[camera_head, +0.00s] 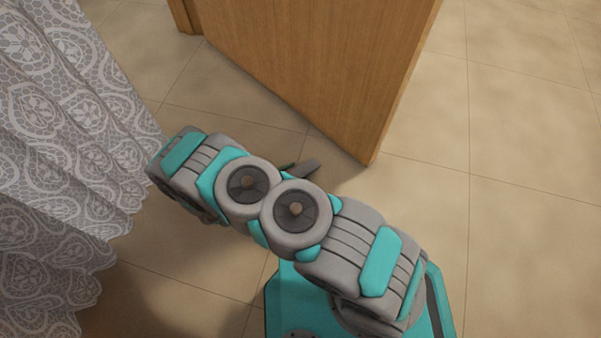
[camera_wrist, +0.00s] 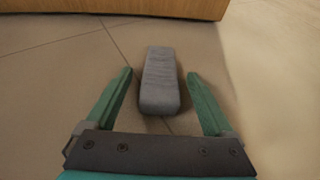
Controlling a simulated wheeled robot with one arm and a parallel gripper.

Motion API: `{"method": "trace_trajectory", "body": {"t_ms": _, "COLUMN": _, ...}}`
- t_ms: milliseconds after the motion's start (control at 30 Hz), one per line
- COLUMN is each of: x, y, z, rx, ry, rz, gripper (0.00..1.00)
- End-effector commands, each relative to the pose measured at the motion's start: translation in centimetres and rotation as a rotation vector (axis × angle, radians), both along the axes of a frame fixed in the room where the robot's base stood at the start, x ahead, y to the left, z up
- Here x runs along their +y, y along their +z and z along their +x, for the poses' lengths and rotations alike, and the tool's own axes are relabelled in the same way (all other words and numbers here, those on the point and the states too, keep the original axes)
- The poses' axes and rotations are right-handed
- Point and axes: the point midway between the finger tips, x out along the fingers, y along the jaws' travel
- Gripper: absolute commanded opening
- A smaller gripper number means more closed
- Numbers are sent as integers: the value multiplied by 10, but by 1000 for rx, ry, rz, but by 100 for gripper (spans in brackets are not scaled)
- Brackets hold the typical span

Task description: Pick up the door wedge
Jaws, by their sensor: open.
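The door wedge (camera_wrist: 160,82) is a grey, elongated block lying on the tiled floor in the wrist view. My gripper (camera_wrist: 158,75) is open, with a green finger on each side of the wedge's near end. There is a visible gap between each finger and the wedge, and the jaws hold nothing. In the head view a small grey piece of the wedge (camera_head: 310,169) shows just behind my arm, close to the door's lower corner. My arm hides most of that area there, including most of the gripper.
A wooden door (camera_head: 320,65) stands just beyond the wedge, and its bottom edge (camera_wrist: 120,8) crosses the top of the wrist view. A patterned lace curtain (camera_head: 60,150) hangs at the left, close to my arm. The tiled floor (camera_head: 520,140) at the right is clear.

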Motion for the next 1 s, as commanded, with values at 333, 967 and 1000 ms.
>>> {"method": "trace_trajectory", "body": {"t_ms": 333, "x": 0, "y": 0, "z": 0, "rx": 0, "ry": -1, "rz": 0, "gripper": 56}}
{"method": "trace_trajectory", "body": {"t_ms": 967, "x": 0, "y": 0, "z": 0, "rx": 0, "ry": -1, "rz": 0, "gripper": 0}}
{"method": "trace_trajectory", "body": {"t_ms": 1000, "x": 0, "y": 0, "z": 0, "rx": 0, "ry": -1, "rz": 0, "gripper": 0}}
